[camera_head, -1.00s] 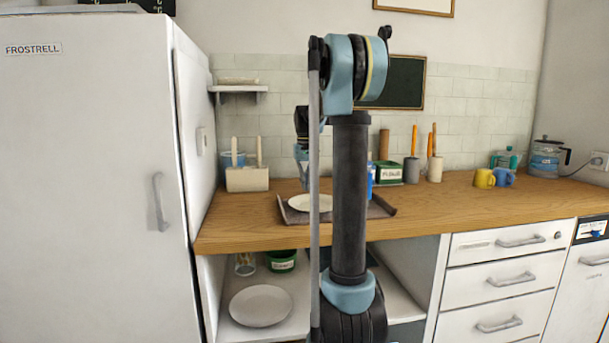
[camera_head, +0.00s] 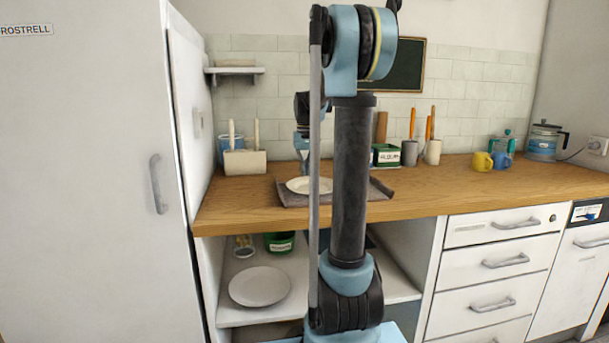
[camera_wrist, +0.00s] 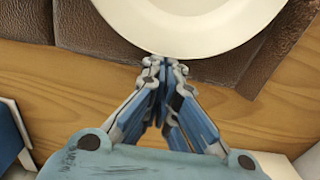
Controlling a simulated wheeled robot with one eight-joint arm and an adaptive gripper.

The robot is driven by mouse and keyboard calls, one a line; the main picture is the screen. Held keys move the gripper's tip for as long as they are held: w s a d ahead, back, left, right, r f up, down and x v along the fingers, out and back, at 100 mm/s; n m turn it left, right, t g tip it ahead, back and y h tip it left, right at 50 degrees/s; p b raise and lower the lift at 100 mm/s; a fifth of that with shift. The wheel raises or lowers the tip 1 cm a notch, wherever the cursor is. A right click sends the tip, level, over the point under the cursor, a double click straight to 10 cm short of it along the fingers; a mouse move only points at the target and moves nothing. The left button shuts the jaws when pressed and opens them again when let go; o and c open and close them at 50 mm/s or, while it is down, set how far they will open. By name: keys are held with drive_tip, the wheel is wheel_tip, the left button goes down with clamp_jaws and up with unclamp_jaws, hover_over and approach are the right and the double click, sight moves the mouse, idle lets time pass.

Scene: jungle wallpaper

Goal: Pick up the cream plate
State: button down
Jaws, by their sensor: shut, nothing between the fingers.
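A cream plate (camera_head: 297,186) lies on a dark mat or tray (camera_head: 292,200) on the wooden counter, partly hidden by my arm. In the wrist view the plate (camera_wrist: 190,40) fills the top, over the brown leathery surface (camera_wrist: 95,35). My gripper (camera_wrist: 163,63) is shut and empty, its fingertips close to the plate's rim in that view; I cannot tell whether they touch. In the head view my gripper (camera_head: 303,168) shows just above the plate. A second pale plate (camera_head: 259,286) lies on the open shelf under the counter.
A utensil box (camera_head: 246,163) stands on the counter at left, beside the tall fridge (camera_head: 85,180). The counter (camera_head: 440,185) right of the mat is clear.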

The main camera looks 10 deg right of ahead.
sight(308, 182)
drive_tip(key=shift+s, duration=2.6)
